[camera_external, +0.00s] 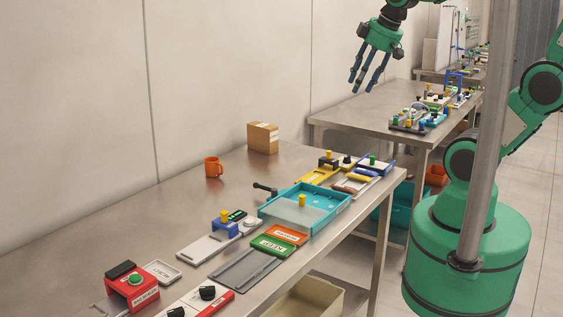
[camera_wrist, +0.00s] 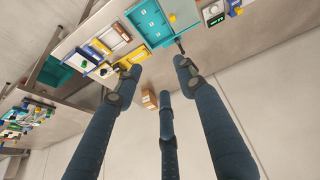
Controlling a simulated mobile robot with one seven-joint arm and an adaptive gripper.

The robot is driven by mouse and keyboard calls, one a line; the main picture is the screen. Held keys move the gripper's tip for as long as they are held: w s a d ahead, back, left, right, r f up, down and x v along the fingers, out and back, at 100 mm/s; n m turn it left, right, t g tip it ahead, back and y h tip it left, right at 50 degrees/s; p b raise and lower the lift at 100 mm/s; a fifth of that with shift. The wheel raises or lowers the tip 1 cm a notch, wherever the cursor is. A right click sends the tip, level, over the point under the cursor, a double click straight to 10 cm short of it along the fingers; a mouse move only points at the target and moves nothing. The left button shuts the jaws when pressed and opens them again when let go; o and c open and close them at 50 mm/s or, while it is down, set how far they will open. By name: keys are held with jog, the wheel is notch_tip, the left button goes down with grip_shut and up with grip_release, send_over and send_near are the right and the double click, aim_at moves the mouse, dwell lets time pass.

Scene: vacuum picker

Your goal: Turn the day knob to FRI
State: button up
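My gripper (camera_external: 366,82) hangs in the air with its dark blue fingers spread, high above the gap between the two tables. It is open and empty; in the wrist view its fingers (camera_wrist: 155,88) are apart with nothing between them. I cannot tell for sure which part is the day knob, as no FRI lettering is readable. Round black knobs (camera_external: 207,292) sit on a white and red panel at the near end of the near table, far from my gripper. A whitish round dial (camera_external: 254,220) sits near the blue block.
The near table (camera_external: 160,222) holds a teal tray (camera_external: 262,211), a red box with a green button (camera_external: 134,280), an orange mug (camera_external: 213,167) and a cardboard box (camera_external: 263,137). A second table (camera_external: 345,113) with small parts stands behind. The near table's wall side is mostly clear.

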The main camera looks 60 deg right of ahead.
jog(key=w+d+f+n+g, duration=0.1)
jog(key=w+d+n, duration=0.3)
jog(key=w+d, duration=0.5)
jog(key=n+g+p, duration=0.2)
jog(key=n+g, duration=0.2)
jog(key=n, duration=0.8)
send_over(347, 159)
jog(key=w+d, duration=0.1)
jog(key=d, duration=0.1)
notch_tip(347, 159, down, 25)
jog(key=shift+w+f, duration=0.15)
jog(key=shift+f, duration=0.05)
jog(key=shift+a+f, duration=0.1)
notch_tip(347, 159, down, 14)
jog(key=shift+r+b, duration=0.25)
jog(key=shift+b, duration=0.4)
grip_shut()
